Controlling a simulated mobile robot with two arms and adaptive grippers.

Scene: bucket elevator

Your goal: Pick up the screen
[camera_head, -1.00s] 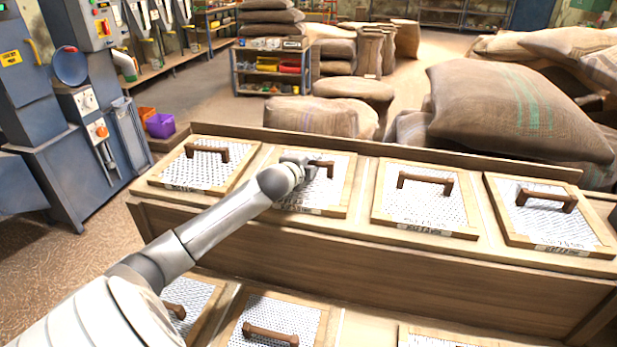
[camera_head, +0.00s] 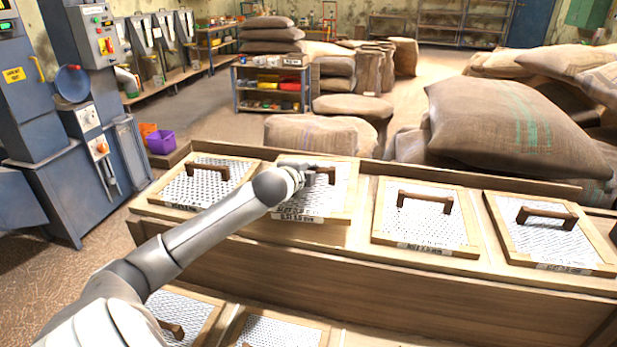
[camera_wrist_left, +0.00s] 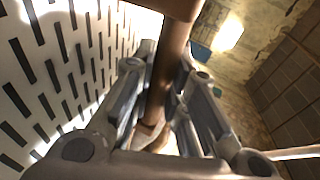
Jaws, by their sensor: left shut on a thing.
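The screen (camera_head: 335,197), a wooden frame with a perforated metal sheet and a brown handle (camera_head: 327,175), is second from the left in the upper row. My left gripper (camera_head: 303,172) is shut on its handle, and my forearm hides part of the screen's left side. The screen looks raised slightly above the wooden box top. In the left wrist view the handle (camera_wrist_left: 172,70) runs between the fingers (camera_wrist_left: 160,105), and the slotted sheet (camera_wrist_left: 60,65) fills the left side. My right gripper is not in view.
Similar screens lie at left (camera_head: 195,190), at right (camera_head: 425,222) and at far right (camera_head: 550,235) on the wooden box (camera_head: 400,278). More screens lie in a lower row. A raised board runs along the back. Sacks (camera_head: 515,120) stand behind. Blue machinery (camera_head: 55,180) is at left.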

